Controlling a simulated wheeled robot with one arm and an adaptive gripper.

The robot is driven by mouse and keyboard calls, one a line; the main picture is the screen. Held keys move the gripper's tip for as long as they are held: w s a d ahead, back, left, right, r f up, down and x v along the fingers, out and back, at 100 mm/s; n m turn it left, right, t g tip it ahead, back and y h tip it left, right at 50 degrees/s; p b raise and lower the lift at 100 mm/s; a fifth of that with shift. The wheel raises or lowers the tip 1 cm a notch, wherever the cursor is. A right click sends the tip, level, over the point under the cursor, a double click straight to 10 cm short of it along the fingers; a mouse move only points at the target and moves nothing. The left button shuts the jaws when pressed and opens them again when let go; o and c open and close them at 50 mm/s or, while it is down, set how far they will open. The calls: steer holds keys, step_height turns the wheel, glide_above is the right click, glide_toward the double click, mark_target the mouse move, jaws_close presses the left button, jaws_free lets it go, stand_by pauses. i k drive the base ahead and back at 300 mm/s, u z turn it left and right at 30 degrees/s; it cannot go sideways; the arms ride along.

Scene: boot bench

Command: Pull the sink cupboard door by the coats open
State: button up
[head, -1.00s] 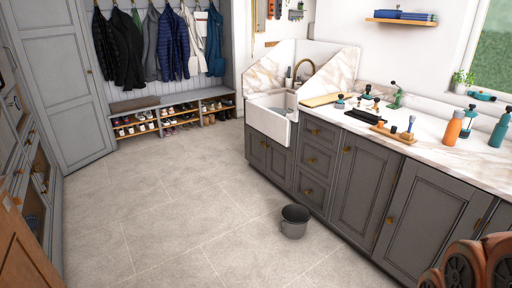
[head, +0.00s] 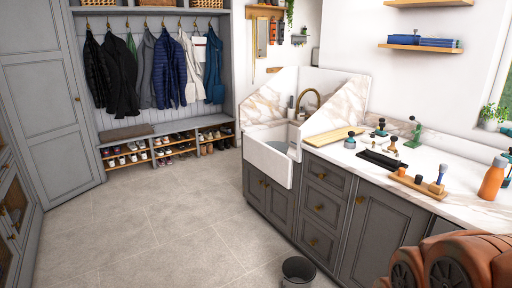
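The sink cupboard is under the white apron-front sink (head: 268,158). It has two dark grey doors, and both look shut. The sink cupboard door by the coats (head: 254,186) is the left one, at the far end of the cabinet run. The other sink cupboard door (head: 280,207) is to its right, nearer to me. Small brass knobs show near where the doors meet. My gripper is not in view. Part of my orange-brown arm fills the bottom right corner, in front of the nearer cabinets.
A dark bucket (head: 298,272) stands on the floor by the drawers (head: 323,205), at the bottom edge. Coats (head: 170,70) hang above a shoe bench (head: 150,132) at the back. The tiled floor (head: 180,215) left of the sink cupboard is clear.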

mark_target(254, 178)
steer(key=u, duration=0.4)
steer(key=i, duration=1.85)
steer(key=u, duration=0.6)
steer(key=i, duration=2.15)
steer(key=u, duration=0.1)
